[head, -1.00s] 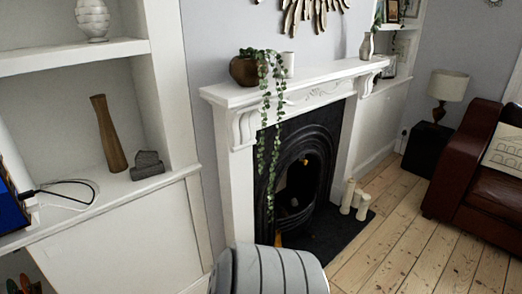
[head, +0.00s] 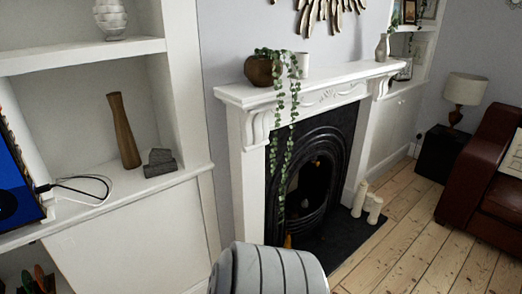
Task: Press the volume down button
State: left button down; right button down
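No volume down button can be made out. A device with a blue screen (head: 14,180) stands on the shelf at the left edge of the head view, cut off by the frame. A dark cable (head: 80,180) runs from its side and loops on the shelf. Neither of my grippers is in view.
A wooden vase (head: 125,130) and a dark grey block (head: 159,162) stand on the same white shelf (head: 110,200). Right of it is a fireplace (head: 310,180) with a plant pot (head: 263,70) and trailing leaves. Candles (head: 361,197) stand on the hearth. Bare floorboards (head: 420,240) lie clear before a red-brown sofa (head: 480,175).

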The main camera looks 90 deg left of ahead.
aim_at(18, 150)
jog(key=u, duration=3.95)
jog(key=k+l+u, duration=0.15)
jog(key=l+u, duration=0.25)
jog(key=k+l+u, duration=0.15)
jog(key=u, duration=0.2)
